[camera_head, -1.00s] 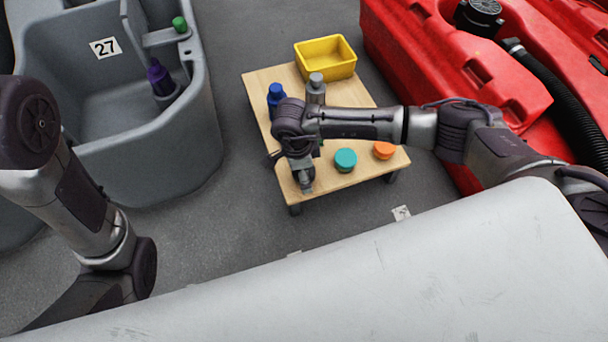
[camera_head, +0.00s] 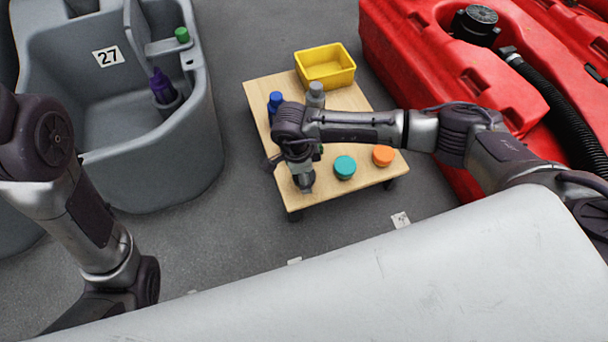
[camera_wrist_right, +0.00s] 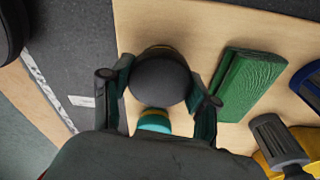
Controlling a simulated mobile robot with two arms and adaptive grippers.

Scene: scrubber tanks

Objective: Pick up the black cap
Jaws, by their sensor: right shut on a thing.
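The black cap (camera_wrist_right: 160,80) is a round, dark, domed piece between the two fingers of my right gripper (camera_wrist_right: 158,88) in the right wrist view. The fingers are shut on its sides. Below it is pale wood; I cannot tell whether the cap touches it. In the head view my right gripper (camera_head: 304,184) points down over the near left part of the small wooden table (camera_head: 330,190), and the cap is not clearly visible there. My left arm shows at the left of the head view, but its gripper is out of frame.
A teal cap (camera_head: 344,167) and an orange cap (camera_head: 382,155) sit right of my right gripper. A blue bottle (camera_head: 275,101), a grey bottle (camera_head: 315,95) and a yellow bin (camera_head: 325,68) stand farther back. A green block (camera_wrist_right: 245,85) lies close to the right finger.

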